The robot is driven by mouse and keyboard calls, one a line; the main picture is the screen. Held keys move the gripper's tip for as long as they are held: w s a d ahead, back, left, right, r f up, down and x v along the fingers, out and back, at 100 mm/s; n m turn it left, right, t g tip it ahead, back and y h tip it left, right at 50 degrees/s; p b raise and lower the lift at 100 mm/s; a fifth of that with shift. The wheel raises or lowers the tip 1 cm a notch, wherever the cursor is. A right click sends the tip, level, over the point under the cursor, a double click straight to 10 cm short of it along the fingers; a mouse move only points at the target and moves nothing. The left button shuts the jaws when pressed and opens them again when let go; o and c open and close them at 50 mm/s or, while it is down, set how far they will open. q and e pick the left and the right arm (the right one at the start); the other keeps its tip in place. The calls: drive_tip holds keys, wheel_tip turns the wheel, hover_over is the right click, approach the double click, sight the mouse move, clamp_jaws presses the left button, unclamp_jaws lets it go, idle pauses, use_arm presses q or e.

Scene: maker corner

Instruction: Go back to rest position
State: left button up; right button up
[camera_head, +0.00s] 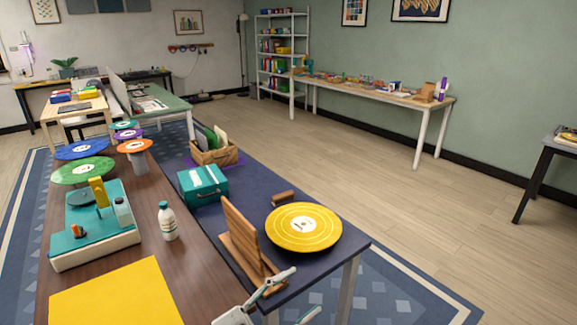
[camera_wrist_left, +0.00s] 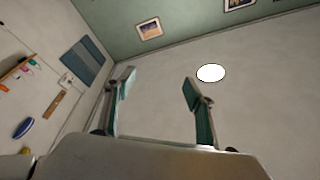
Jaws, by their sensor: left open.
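My left gripper (camera_head: 300,292) shows at the bottom edge of the head view, in front of the near right corner of the dark blue table. Its two fingers are spread, with nothing between them. In the left wrist view my left gripper (camera_wrist_left: 157,88) also has its fingers apart and empty, with only wall and ceiling behind them. My right gripper is in neither view.
A wooden stand (camera_head: 246,240) and a yellow record (camera_head: 304,227) are just beyond my left gripper. Open floor (camera_head: 440,225) lies to the right.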

use_arm(q)
drive_tip(key=s+a+f+n+t+y, duration=0.2)
drive_tip(key=a+f+n+t+y, duration=0.2)
drive_tip(key=a+f+n+y, duration=0.85)
drive_tip(key=s+a+f+g+y, duration=0.1)
drive_tip(key=s+a+f+g, duration=0.1)
drive_tip(key=s+a+f, duration=0.2)
drive_tip(key=s+a+f+n+g+y, duration=0.1)
drive_tip(key=s+a+f+g, duration=0.1)
drive_tip(key=s+a+f, duration=0.3)
drive_tip(key=s+f, duration=0.3)
drive_tip(key=f, duration=0.3)
drive_tip(key=shift+s+a+f+y, duration=0.15)
drive_tip(key=shift+s+a+y, duration=0.05)
drive_tip(key=shift+y, duration=0.15)
